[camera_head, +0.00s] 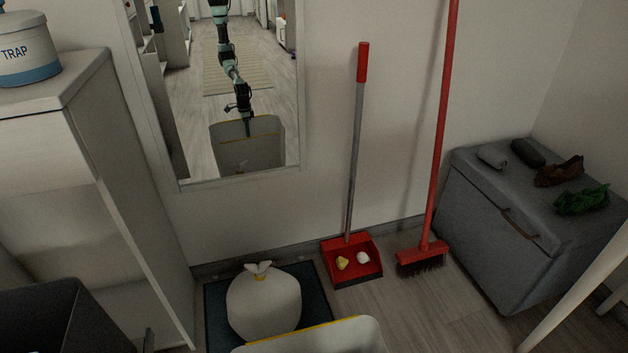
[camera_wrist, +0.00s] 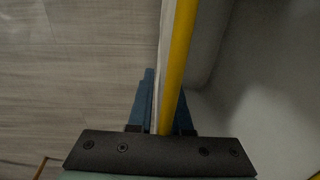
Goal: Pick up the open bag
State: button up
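The open bag is pale with a yellow band along its rim. Its edge (camera_head: 320,338) shows at the bottom of the head view, and the rest is cut off. In the wrist view the bag's yellow rim (camera_wrist: 178,70) runs up between the two blue fingers of my gripper (camera_wrist: 163,105). The fingers are close together, one on each side of the rim, and look shut on it. The inner side of the right finger is partly hidden by the rim. The head view shows my arm over the bag only as a reflection in the mirror (camera_head: 245,175).
A tied bag (camera_head: 262,303) sits on a dark mat (camera_head: 216,308) just behind the open bag. A red dustpan (camera_head: 345,280) and a red broom (camera_head: 423,250) lean on the wall. A grey cabinet (camera_head: 490,240) stands right, a white shelf unit (camera_head: 60,160) left. Floor (camera_head: 450,310) is clear at lower right.

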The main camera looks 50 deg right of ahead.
grip_shut()
dwell(1.0)
